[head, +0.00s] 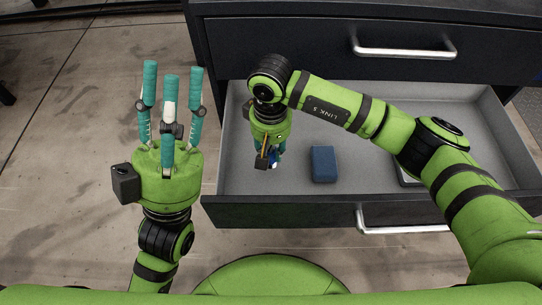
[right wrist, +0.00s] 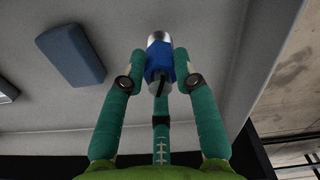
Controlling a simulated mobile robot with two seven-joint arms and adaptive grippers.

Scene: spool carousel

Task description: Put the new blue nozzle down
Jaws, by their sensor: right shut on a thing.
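The blue nozzle (right wrist: 159,62), with a silver tip, is between the fingers of my right gripper (right wrist: 160,85), which is shut on it. In the head view my right gripper (head: 271,158) points down into the left part of the open drawer (head: 350,98), and only a bit of the nozzle (head: 273,160) shows there. I cannot tell whether the nozzle touches the drawer floor. My left gripper (head: 172,95) is open and empty, with its fingers spread upward, over the floor left of the drawer.
A dark blue block (head: 323,164) lies in the drawer right of my right gripper; it also shows in the right wrist view (right wrist: 70,55). Another item (head: 408,177) is partly hidden under my right arm. The drawer's front wall (head: 285,211) is near.

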